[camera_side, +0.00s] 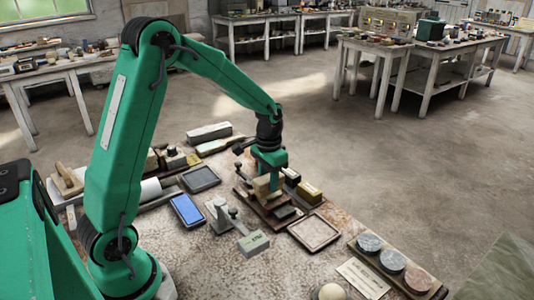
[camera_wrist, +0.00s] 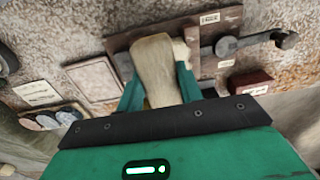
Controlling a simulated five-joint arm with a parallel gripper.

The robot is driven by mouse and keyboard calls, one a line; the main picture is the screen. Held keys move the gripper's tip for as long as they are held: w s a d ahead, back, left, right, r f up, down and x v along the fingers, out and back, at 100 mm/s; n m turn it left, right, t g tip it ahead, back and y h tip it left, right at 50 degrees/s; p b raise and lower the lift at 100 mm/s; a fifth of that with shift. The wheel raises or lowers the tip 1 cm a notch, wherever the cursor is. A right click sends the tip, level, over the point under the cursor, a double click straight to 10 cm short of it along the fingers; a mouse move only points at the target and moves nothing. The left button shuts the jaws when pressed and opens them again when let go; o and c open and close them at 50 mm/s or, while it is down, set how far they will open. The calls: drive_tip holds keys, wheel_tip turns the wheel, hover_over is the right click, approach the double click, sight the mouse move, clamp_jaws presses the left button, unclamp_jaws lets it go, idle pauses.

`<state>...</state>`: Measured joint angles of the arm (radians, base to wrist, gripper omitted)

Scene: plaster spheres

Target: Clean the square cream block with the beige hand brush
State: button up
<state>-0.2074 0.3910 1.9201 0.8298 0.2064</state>
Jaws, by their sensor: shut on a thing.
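My gripper (camera_side: 268,172) is shut on the beige hand brush (camera_side: 262,186), low over a brown board in the side view. In the wrist view the brush (camera_wrist: 155,68) stands out between the two green fingers of my gripper (camera_wrist: 160,92). A pale cream patch (camera_wrist: 181,52) shows just right of the brush and may be the square cream block, mostly hidden behind it. I cannot tell whether the brush touches the block. The brush's working face is hidden.
The brown board (camera_wrist: 205,30) carries a small label and a metal clamp (camera_wrist: 228,46). In the side view a shallow tray (camera_side: 314,233) lies to the right, a blue-topped tray (camera_side: 187,210) to the left, and round discs (camera_side: 392,262) at front right. Dark and yellow blocks (camera_side: 309,192) stand close by.

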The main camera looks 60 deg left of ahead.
idle(0.3)
drive_tip(key=shift+w+f, duration=0.1)
drive_tip(key=shift+w, duration=1.1)
drive_tip(key=shift+f, duration=0.6)
drive_tip(key=shift+s, duration=0.15)
drive_tip(key=shift+s+r, duration=0.1)
drive_tip(key=shift+s, duration=0.3)
drive_tip(key=shift+s, duration=0.1)
drive_tip(key=shift+s, duration=0.5)
idle(0.3)
drive_tip(key=shift+w, duration=0.2)
